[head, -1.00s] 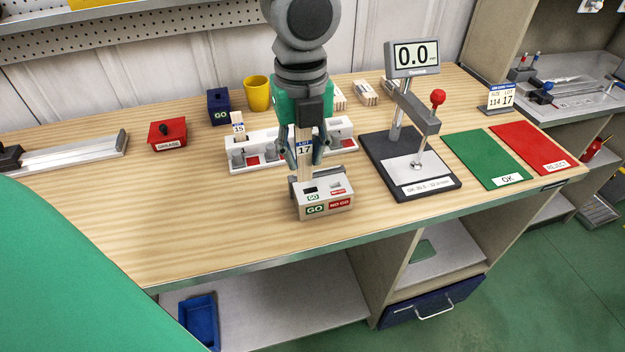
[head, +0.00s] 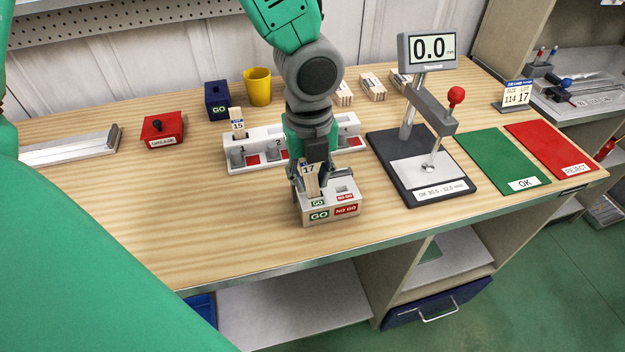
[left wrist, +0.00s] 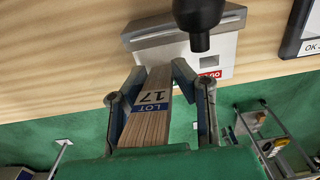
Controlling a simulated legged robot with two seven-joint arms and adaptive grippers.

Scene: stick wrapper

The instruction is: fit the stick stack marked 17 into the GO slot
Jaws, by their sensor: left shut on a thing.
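The stick stack marked 17 (head: 312,182) is a bundle of pale wooden sticks with a blue and white LOT 17 band, which also shows in the left wrist view (left wrist: 150,115). My left gripper (head: 310,186) is shut on it, one finger on each side. The stack looks slightly tilted, its lower end at the top of the gauge block (head: 344,211) on the GO side. I cannot tell whether the end is in the GO slot, as stack and fingers hide the opening. The NO GO opening (head: 342,188) beside it is clear. My right gripper is not in view.
A white numbered rack (head: 240,163) holding a stack marked 15 (head: 238,125) stands just behind. The measuring stand (head: 420,165) is close on the right, with green OK (head: 495,160) and red REJECT (head: 550,148) mats beyond. The table is clear at front left.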

